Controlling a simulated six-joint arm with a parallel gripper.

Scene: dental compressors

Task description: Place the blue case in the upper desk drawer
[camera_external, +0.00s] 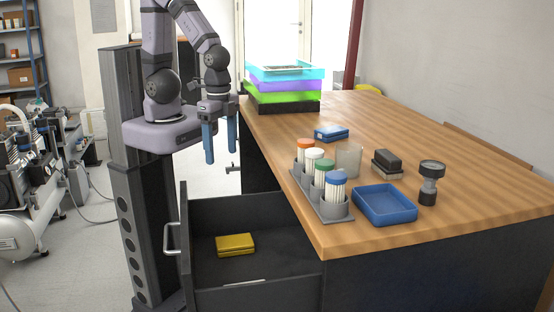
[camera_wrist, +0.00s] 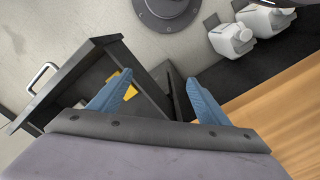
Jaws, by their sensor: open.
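The blue case (camera_external: 331,133) lies flat on the wooden desk, near the middle of its left part. The upper desk drawer (camera_external: 190,232) is pulled open below the desk's front left corner. A yellow case (camera_external: 235,244) lies inside it. My gripper (camera_external: 223,145) hangs beside the desk's left edge with its blue fingers pointing down, apart and empty. It is away from the blue case, above and behind the open drawer. In the wrist view the fingers (camera_wrist: 155,95) are spread, with the open drawer (camera_wrist: 95,85) below left. The blue case is not in the wrist view.
On the desk (camera_external: 460,200), a rack of tubes with coloured caps (camera_external: 322,180), a blue tray (camera_external: 385,206), a clear cup (camera_external: 348,160), a dark block (camera_external: 387,162) and a black instrument (camera_external: 430,182) stand near the blue case. Stacked coloured trays (camera_external: 284,85) stand at the far end.

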